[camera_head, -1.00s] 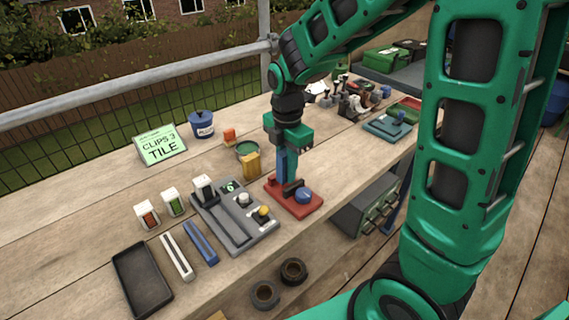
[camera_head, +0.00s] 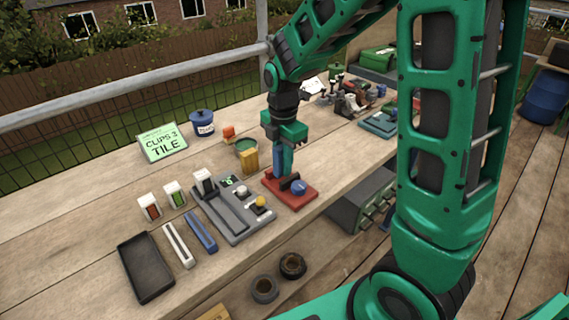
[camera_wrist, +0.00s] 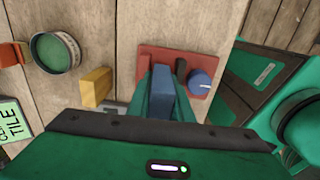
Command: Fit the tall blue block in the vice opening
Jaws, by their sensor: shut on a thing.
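The tall blue block (camera_head: 278,161) stands upright between the fingers of my gripper (camera_head: 285,150), which is shut on it. In the wrist view the blue block (camera_wrist: 163,92) shows between the green fingers. The red vice (camera_head: 304,199) lies below, with dark jaws (camera_head: 288,181) and a blue round knob (camera_head: 299,187). The block's lower end is down at the vice's left part, by the dark jaw. I cannot tell whether it is inside the opening, as the fingers hide part of it. The vice (camera_wrist: 202,57) also shows in the wrist view.
A yellow block (camera_head: 250,160) and a green round tin (camera_head: 245,146) stand close to the left of the vice. A grey panel (camera_head: 236,222) with knobs lies nearer. Bare bench lies between the vice and the front edge.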

